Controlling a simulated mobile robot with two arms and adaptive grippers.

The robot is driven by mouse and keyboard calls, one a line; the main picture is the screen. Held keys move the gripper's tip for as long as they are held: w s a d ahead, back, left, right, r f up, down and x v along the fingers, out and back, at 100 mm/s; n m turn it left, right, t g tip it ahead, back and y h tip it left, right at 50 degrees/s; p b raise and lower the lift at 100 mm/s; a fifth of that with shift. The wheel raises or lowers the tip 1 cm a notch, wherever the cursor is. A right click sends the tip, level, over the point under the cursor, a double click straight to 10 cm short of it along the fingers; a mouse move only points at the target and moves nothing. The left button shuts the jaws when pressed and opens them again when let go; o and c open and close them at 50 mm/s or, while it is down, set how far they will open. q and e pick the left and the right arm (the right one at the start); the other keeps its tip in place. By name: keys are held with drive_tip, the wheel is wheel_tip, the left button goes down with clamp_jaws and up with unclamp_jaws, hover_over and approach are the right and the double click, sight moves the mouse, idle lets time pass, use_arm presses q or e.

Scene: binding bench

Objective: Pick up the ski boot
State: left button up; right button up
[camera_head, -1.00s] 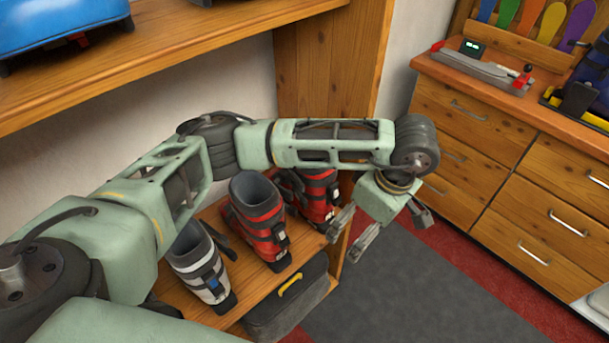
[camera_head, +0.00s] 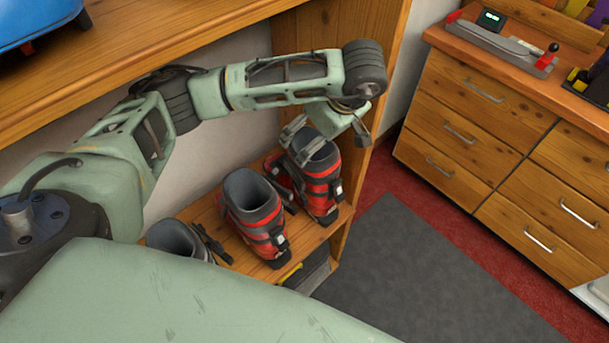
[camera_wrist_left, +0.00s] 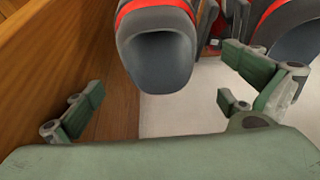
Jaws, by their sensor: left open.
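Several ski boots stand on the wooden shelf. The right red-and-grey boot (camera_head: 318,182) is nearest the shelf's end panel; another red-and-grey boot (camera_head: 257,215) stands left of it. A grey-topped boot (camera_head: 178,241) further left is mostly hidden by my own body. My left gripper (camera_head: 326,135) is open and empty at the top of the right red boot, its fingers spread. In the left wrist view, a boot's dark open cuff (camera_wrist_left: 160,55) with a red band lies ahead, between the spread fingers, with no clear contact. My right gripper is not seen.
A wooden end panel (camera_head: 372,110) stands close beside the right boot. An upper shelf (camera_head: 150,40) runs above my left arm. A dark case (camera_head: 312,272) sits below the boots. A drawer cabinet (camera_head: 490,130) stands right; the grey mat (camera_head: 420,270) is clear.

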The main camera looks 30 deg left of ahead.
use_arm(q)
drive_tip(key=a+f, duration=0.1)
drive_tip(key=f, duration=0.1)
drive_tip(key=w+a+f+p, duration=0.1)
drive_tip(key=a, duration=0.1)
drive_tip(key=shift+w+a+f, duration=0.1)
drive_tip(key=shift+a+f, duration=0.15)
drive_tip(key=shift+f, duration=0.5)
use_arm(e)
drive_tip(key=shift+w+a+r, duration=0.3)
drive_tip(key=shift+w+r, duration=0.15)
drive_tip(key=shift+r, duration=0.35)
use_arm(q)
drive_tip(key=c, duration=2.1)
drive_tip(key=shift+w+r, duration=0.1)
drive_tip(key=shift+w, duration=0.05)
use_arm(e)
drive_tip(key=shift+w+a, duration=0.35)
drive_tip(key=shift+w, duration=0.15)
use_arm(q)
drive_tip(key=shift+r, duration=0.15)
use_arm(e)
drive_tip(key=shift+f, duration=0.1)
